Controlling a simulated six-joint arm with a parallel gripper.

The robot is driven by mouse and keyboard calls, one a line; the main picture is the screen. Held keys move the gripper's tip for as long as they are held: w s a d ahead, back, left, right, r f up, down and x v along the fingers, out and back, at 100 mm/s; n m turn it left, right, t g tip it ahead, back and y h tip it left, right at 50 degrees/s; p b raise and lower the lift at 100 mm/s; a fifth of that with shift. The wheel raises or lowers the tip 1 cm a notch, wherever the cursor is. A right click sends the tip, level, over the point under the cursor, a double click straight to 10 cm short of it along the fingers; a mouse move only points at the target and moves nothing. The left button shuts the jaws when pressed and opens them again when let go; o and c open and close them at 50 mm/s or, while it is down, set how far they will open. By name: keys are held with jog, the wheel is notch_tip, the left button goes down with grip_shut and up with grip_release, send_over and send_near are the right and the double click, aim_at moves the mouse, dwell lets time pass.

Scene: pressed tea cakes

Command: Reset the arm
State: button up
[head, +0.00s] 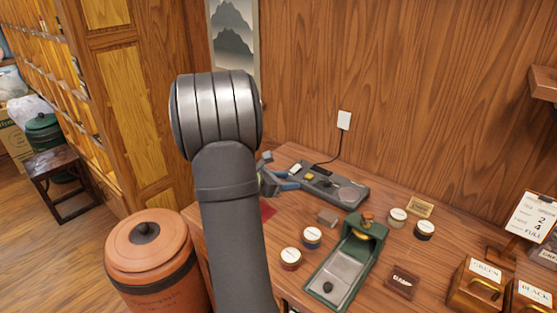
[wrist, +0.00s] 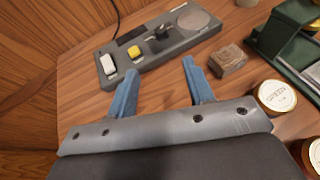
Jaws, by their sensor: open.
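My gripper (wrist: 158,82) has two blue fingers spread wide apart with nothing between them in the wrist view. It hangs over the left part of the wooden table (wrist: 85,90), near a grey device (wrist: 205,32) with a white block, a yellow block and a round plate on top. In the head view my arm hides much of the gripper; a blue finger shows beside the grey device (head: 335,185). A small brown block (wrist: 229,60) lies to the right of the right finger in the wrist view.
Boxes labelled GREEN (head: 475,284) and BLACK stand at the right. A large clay jar (head: 150,250) is left of the table. A wall rises behind.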

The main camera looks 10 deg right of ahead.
aim_at(327, 181)
jog(key=x, duration=1.7)
jog(key=shift+f, duration=0.25)
jog(key=shift+s+a+r, duration=0.1)
jog(key=shift+a+r, duration=0.15)
jog(key=shift+a, duration=0.25)
jog(key=v, duration=1.6)
jog(key=x, duration=1.7)
jog(key=shift+d+f, duration=0.1)
jog(key=shift+d, duration=0.15)
jog(key=shift+s+a+n+t+y, duration=0.1)
jog(key=shift+n+t+y, duration=0.2)
jog(key=shift+n+t, duration=0.1)
jog(key=shift+s+n+t+y, duration=0.2)
jog(key=shift+n+t+y, duration=1.2)
jog(key=shift+n+t, duration=0.4)
jog(key=v, duration=1.7)
jog(key=shift+r, duration=0.2)
